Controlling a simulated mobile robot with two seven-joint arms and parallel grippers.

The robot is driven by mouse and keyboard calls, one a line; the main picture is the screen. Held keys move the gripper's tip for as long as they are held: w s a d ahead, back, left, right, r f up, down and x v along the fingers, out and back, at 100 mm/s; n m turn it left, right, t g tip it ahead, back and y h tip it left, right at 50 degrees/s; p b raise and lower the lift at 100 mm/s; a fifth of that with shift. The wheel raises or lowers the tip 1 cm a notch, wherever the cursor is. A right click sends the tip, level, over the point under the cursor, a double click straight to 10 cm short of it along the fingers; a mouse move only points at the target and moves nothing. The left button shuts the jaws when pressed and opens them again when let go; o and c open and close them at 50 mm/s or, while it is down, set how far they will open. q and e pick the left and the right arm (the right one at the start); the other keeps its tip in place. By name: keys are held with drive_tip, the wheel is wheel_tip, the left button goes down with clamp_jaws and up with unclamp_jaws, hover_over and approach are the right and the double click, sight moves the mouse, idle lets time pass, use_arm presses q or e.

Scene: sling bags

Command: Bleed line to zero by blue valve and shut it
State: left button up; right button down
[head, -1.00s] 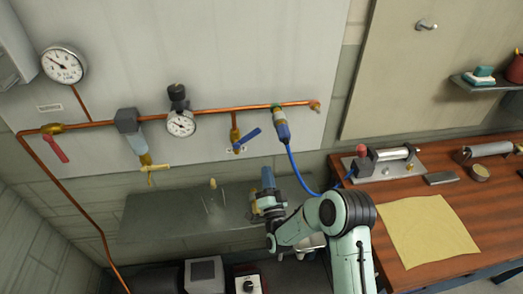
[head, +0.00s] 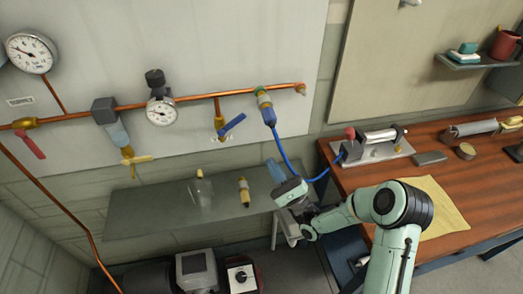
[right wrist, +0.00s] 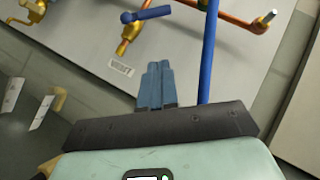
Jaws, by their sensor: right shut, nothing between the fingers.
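The blue valve (head: 232,124) is a brass drop valve with a blue lever, hanging below the copper line. The lever slants up to the right in the head view. It also shows in the right wrist view (right wrist: 147,13), above and left of the fingers. My right gripper (head: 275,170) is shut and empty, below and right of the blue valve, apart from it. Its blue fingertips (right wrist: 156,72) are together. The line gauge (head: 161,112) sits left of the blue valve; its needle is too small to read surely. My left gripper is not in view.
A blue hose (head: 290,160) hangs from a coupling (head: 266,108) close to my right gripper. A grey shelf (head: 150,210) holds a brass-coloured fitting (head: 243,190) and a clear cup (head: 200,192). A red lever (head: 31,146) and a wooden bench (head: 470,195) flank the area.

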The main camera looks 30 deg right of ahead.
sight(231, 125)
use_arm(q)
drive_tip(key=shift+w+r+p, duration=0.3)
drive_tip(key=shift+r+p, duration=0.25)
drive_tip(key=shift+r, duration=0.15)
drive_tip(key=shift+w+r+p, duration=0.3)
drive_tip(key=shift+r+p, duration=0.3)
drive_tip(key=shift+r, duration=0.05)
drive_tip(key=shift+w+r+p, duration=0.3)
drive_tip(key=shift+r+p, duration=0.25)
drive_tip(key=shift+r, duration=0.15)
use_arm(e)
drive_tip(key=s+a+r+x, duration=0.1)
drive_tip(key=x, duration=1.1)
drive_tip(key=shift+s+a+r, duration=0.3)
drive_tip(key=shift+r, duration=0.05)
